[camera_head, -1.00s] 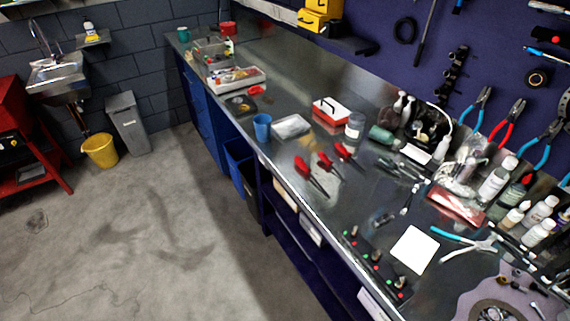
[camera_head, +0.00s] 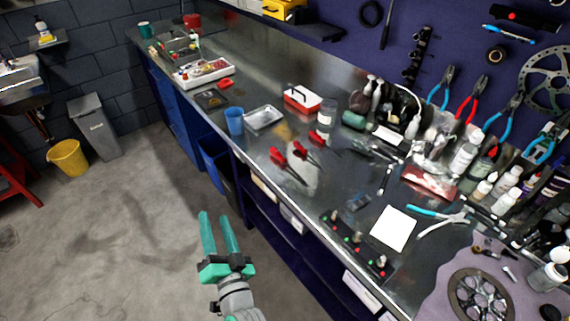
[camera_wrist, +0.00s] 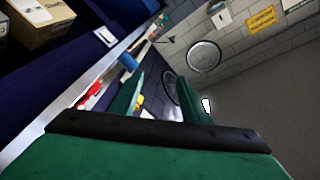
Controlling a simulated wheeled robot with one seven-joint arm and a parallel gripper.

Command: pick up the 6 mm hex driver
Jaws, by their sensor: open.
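Three red-handled drivers with dark shafts lie on the metal bench: a left one (camera_head: 278,156), a middle one (camera_head: 301,149) and a right one (camera_head: 318,136). I cannot read any size marks, so I cannot tell which is the 6 mm. My gripper (camera_head: 214,216) has green fingers, spread apart with nothing between them. It is over the floor in front of the bench, to the left of and apart from the drivers. In the wrist view, the fingers (camera_wrist: 160,80) point past the bench edge, and a red handle (camera_wrist: 90,92) shows to their left.
A blue cup (camera_head: 234,121), a metal tray (camera_head: 264,117) and a red-and-white box (camera_head: 302,99) stand behind the drivers. A white card (camera_head: 393,228) and a row of small knobs (camera_head: 357,243) lie nearer. The bench's front edge lies between my gripper and the drivers.

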